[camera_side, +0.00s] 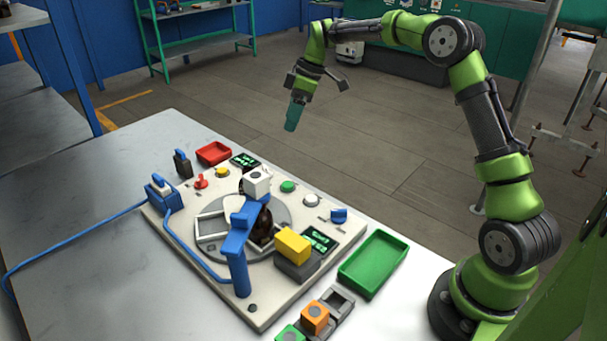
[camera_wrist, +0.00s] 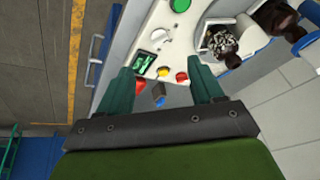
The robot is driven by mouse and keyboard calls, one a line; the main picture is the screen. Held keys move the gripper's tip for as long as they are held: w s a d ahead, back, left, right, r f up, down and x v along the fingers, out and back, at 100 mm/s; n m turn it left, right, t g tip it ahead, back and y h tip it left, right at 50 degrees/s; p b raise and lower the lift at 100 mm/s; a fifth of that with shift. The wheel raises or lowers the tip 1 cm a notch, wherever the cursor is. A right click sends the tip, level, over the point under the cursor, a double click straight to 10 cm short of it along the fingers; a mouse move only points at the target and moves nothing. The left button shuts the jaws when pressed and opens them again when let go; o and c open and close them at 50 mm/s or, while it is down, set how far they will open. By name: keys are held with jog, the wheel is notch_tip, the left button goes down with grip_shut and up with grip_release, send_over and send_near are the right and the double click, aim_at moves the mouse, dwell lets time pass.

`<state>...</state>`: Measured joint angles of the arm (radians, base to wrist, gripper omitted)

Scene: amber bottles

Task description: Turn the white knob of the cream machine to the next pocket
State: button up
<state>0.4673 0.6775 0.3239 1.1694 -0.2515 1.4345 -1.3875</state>
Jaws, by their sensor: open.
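The cream machine (camera_side: 350,232) stands on the table in the side view. On its top is a round grey turntable (camera_side: 283,213) with white-framed pockets and a dark amber bottle (camera_side: 262,226) partly behind a blue arm. A round white knob (camera_side: 311,200) sits near the machine's far right edge, beside a green button (camera_side: 288,186). My gripper (camera_side: 292,124) hangs in the air beyond the machine, well apart from the knob. Its teal fingers are spread and empty in the wrist view (camera_wrist: 160,68).
A blue post and arm (camera_side: 238,240) rises over the turntable. A yellow block (camera_side: 293,245), a green tray (camera_side: 373,262) and an orange block (camera_side: 315,317) are on the near right. A red tray (camera_side: 213,153) is at the back. A blue cable crosses the left table.

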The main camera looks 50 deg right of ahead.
notch_tip(320, 180, up, 2)
jog(key=w+n, duration=0.1)
jog(key=n, duration=0.3)
send_near(266, 168)
jog(key=x, duration=0.8)
jog(key=shift+f, duration=0.2)
jog(key=shift+c, duration=0.3)
jog(key=c, duration=1)
